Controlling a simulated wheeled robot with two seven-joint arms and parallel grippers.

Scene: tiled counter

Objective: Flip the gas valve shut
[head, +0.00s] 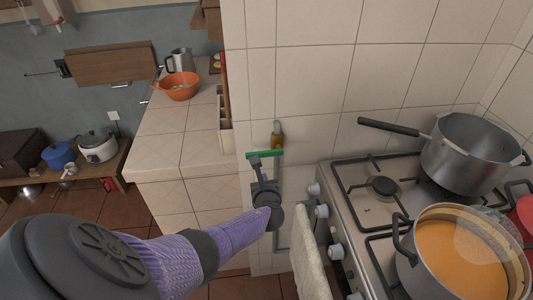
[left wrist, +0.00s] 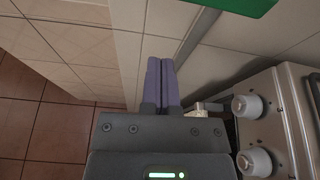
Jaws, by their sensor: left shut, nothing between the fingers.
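The gas valve's green handle (head: 265,154) lies level across the vertical pipe on the tiled wall, left of the stove. A brass-coloured fitting (head: 277,141) sits just above it. My left gripper (head: 254,160) is shut and empty, its tips close below the left part of the handle. I cannot tell whether they touch it in the head view. In the left wrist view, the shut purple fingers (left wrist: 161,64) point up the wall, and the green handle (left wrist: 243,4) shows at the top right, apart from them. My right gripper is not in view.
The stove (head: 350,212) with its knobs stands right of the gripper, with a towel (head: 308,252) hanging at its front. A pan (head: 465,160) and a pot of orange soup (head: 455,258) stand on it. A tiled counter (head: 175,140) with an orange colander (head: 178,88) is at left.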

